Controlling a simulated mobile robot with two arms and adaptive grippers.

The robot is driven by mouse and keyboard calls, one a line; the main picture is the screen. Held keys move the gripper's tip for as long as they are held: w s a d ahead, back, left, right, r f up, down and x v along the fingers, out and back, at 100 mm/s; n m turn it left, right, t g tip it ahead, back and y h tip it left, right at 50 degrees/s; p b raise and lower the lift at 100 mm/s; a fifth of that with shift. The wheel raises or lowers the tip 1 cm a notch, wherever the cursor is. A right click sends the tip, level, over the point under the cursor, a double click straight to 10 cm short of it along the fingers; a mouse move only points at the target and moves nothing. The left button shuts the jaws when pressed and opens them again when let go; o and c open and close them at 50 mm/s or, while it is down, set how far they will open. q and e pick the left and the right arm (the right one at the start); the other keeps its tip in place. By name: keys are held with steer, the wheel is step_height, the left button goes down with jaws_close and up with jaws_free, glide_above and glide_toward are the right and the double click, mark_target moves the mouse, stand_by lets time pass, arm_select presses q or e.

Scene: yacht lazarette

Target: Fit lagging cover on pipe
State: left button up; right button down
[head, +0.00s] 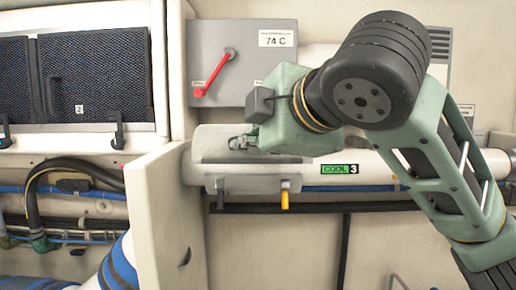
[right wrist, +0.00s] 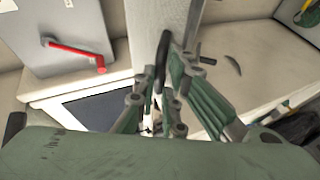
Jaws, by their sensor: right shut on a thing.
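A white pipe (head: 420,165) runs level across the middle of the head view. A grey lagging cover (head: 262,183) is at the pipe's left part, with a lower flap hanging across the pipe's front and an upper part above it. Two latches hang at its lower edge, one grey (head: 220,192) and one yellow (head: 284,196). My right gripper (head: 241,143) is at the cover's upper part. In the right wrist view my right gripper (right wrist: 160,95) is shut on a dark handle (right wrist: 163,52) in front of a pale grey surface. My left gripper is not in view.
A grey box with a red lever (head: 214,76) and a "74 C" label is above the pipe. A green "COOL 3" label (head: 340,169) marks the pipe. A white upright panel (head: 160,215) stands close left of the cover. Hoses (head: 80,170) lie further left.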

steer(key=shift+w+r+p, duration=0.15)
steer(key=shift+w+p, duration=1.1)
steer(key=shift+w, duration=0.85)
steer(key=shift+w+r+p, duration=0.1)
steer(key=shift+w+p, duration=1.1)
steer(key=shift+w, duration=0.9)
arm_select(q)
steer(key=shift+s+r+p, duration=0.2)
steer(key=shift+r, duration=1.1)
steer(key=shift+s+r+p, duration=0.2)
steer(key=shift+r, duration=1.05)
arm_select(e)
steer(key=shift+w+f, duration=0.1)
steer(key=shift+w, duration=0.65)
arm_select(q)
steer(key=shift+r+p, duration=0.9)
arm_select(e)
steer(key=shift+s, duration=0.15)
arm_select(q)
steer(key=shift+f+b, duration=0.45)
arm_select(e)
steer(key=shift+f, duration=0.95)
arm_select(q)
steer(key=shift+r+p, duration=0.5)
arm_select(e)
steer(key=shift+s, duration=0.1)
